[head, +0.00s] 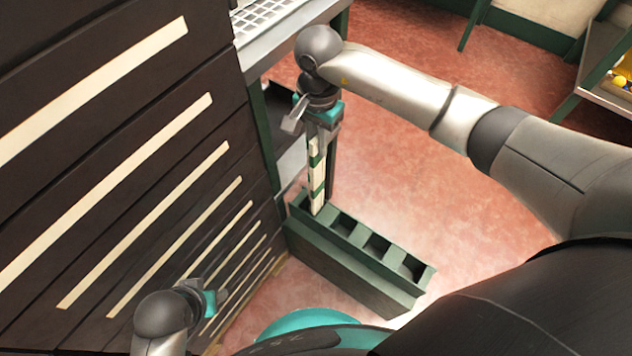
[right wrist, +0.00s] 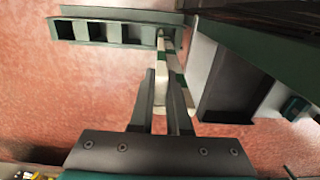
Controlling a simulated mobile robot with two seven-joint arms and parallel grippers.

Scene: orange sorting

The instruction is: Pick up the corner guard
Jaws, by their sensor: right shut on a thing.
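The corner guard (head: 317,175) is a long, narrow strip with white and green bands. It stands roughly upright, its lower end at the far-left compartment of a dark green box (head: 345,262). My right gripper (head: 322,127) is shut on its upper part. In the right wrist view the guard (right wrist: 174,62) runs from between the fingers (right wrist: 160,112) toward the end compartment of the box (right wrist: 108,20). Whether its lower end touches the compartment floor is hidden. My left gripper (head: 215,300) is low in front of the dark slatted stack, and its fingers are unclear.
A dark slatted stack (head: 110,150) with pale strips fills the left. A metal-topped stand (head: 285,35) is behind my right gripper. A shelf with yellow items (head: 615,85) stands at the far right. Reddish floor (head: 400,180) is open right of the box.

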